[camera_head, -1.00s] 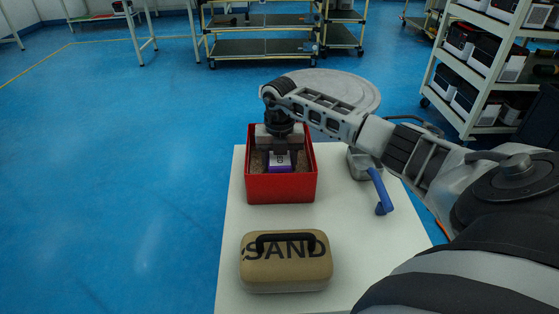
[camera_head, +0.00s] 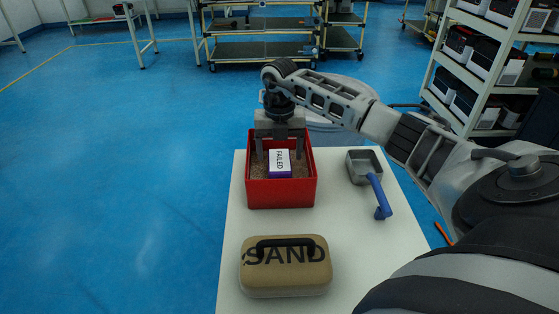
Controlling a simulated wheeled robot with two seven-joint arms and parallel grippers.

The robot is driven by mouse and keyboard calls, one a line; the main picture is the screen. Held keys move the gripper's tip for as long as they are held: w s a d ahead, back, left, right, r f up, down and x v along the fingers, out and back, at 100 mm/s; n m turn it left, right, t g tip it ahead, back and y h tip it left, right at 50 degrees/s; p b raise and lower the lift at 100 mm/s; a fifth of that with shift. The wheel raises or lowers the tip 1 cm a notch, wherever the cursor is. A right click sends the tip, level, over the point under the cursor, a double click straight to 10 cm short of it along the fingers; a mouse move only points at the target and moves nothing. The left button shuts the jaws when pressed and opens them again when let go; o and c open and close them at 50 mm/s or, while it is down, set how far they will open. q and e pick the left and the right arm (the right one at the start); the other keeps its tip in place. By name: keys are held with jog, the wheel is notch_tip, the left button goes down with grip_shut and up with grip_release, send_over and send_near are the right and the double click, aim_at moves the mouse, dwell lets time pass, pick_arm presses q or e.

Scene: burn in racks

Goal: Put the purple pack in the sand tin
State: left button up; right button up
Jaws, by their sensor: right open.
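The purple pack (camera_head: 279,163) with a white label reading FAILED lies inside the red square tin (camera_head: 281,196), on the brown sand-like filling. My right gripper (camera_head: 280,155) is over the tin, pointing down. Its fingers are open, one on each side of the pack, with gaps showing between them and the pack. The tan lid (camera_head: 286,281) marked SAND, with a black handle, lies on the white table in front of the tin. My left gripper is not in view.
A grey metal scoop (camera_head: 366,165) with a blue handle lies on the white table (camera_head: 352,244) right of the tin. My right arm passes over the table's right side. Shelving with boxes stands at the right; racks stand behind.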

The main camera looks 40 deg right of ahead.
aim_at(279, 160)
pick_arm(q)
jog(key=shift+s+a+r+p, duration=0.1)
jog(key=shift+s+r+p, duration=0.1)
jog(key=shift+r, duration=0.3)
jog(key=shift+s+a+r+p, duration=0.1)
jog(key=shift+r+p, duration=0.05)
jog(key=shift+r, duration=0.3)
pick_arm(e)
notch_tip(279, 160, up, 7)
jog(key=shift+f, duration=0.2)
